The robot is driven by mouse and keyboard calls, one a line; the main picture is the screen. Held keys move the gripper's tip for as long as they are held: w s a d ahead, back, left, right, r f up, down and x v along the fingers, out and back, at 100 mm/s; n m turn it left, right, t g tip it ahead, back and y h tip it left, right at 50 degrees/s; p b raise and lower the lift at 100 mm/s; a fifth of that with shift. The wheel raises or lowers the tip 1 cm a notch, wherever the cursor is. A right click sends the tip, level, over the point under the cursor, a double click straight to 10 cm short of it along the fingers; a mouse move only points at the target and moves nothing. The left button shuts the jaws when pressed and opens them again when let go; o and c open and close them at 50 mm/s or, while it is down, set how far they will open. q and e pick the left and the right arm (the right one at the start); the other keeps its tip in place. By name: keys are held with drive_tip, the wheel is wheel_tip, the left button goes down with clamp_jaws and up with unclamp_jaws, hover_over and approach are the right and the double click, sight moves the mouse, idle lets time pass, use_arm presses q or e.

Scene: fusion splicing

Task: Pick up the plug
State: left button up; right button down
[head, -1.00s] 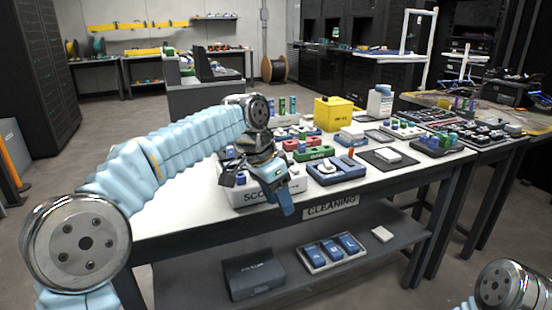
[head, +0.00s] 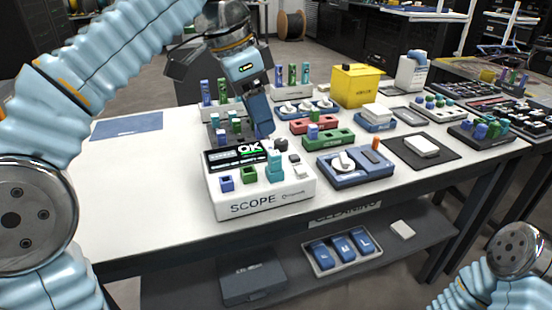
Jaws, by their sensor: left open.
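My left gripper (head: 262,130) is open and points down over the table, just behind the white SCOPE box (head: 260,203). Its fingers overlap in this view, so the gap between them is hidden. A teal plug-like piece (head: 274,167) stands upright on the box, close in front of the fingertips. A blue plug (head: 227,184) and a green plug (head: 249,175) sit in the box's front. Small blue and green plugs (head: 214,122) stand in a rack behind the box, left of the gripper. I cannot tell which plug the task means. My right gripper is out of frame.
A screen reading OK (head: 250,149) tops the SCOPE box. Right of it are a blue tray (head: 372,178), green and red holders (head: 335,141), a black mat (head: 440,160) and a yellow box (head: 356,85). The white table (head: 125,190) is mostly clear at left.

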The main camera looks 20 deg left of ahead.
use_arm(q)
hover_over(272, 154)
drive_tip(key=s, duration=0.1)
drive_tip(key=f, duration=0.2)
drive_tip(key=f+b, duration=0.1)
drive_tip(key=f, duration=0.1)
drive_tip(key=shift+a, duration=0.4)
drive_tip(key=x, duration=0.3)
drive_tip(key=b+x, duration=0.1)
drive_tip(key=x, duration=0.1)
drive_tip(key=shift+w+a+f, duration=0.1)
drive_tip(key=shift+a+f, duration=0.1)
drive_tip(key=shift+f, duration=0.05)
drive_tip(key=c, duration=1)
